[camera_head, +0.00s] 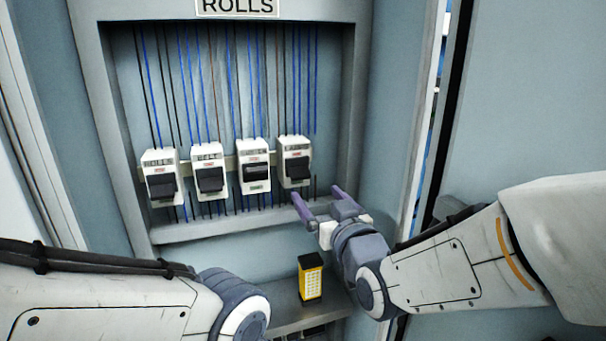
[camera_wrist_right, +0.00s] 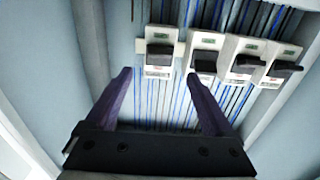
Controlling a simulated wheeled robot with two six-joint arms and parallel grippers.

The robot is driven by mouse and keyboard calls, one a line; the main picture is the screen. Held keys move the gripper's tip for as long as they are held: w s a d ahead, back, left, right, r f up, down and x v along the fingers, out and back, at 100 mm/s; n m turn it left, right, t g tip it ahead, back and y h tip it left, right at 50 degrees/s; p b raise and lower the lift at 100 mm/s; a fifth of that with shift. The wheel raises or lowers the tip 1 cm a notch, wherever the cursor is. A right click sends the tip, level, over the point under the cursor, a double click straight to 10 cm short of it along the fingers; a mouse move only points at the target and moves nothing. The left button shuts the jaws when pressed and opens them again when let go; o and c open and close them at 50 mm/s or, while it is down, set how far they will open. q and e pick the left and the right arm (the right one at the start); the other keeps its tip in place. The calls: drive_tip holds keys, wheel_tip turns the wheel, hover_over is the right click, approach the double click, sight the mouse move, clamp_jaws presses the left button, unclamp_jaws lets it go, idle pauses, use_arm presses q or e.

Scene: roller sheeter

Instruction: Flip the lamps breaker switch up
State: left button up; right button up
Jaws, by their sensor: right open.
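A row of white breakers with black switch levers is on the panel in the head view. The far left breaker (camera_head: 162,178), the second (camera_head: 209,178) and the far right one (camera_head: 295,162) have levers tilted low. The third breaker (camera_head: 256,166) has its lever higher, with a green mark below it. The small labels are too blurred to tell which is lamps. My right gripper (camera_head: 318,200) is open and empty, below and right of the far right breaker, apart from it. In the right wrist view its purple fingers (camera_wrist_right: 160,98) point toward the row. My left gripper is out of view.
The breakers sit in a recessed cabinet under a ROLLS sign (camera_head: 237,6), with blue and dark wires (camera_head: 228,90) behind them. A grey ledge (camera_head: 222,228) runs below. A yellow and black box (camera_head: 310,277) stands on a lower shelf. The recess's right wall is close to my right gripper.

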sight(302, 177)
drive_tip(key=p+x, duration=0.6)
drive_tip(key=x, duration=0.3)
drive_tip(key=shift+w+f, duration=0.1)
drive_tip(key=shift+w, duration=0.2)
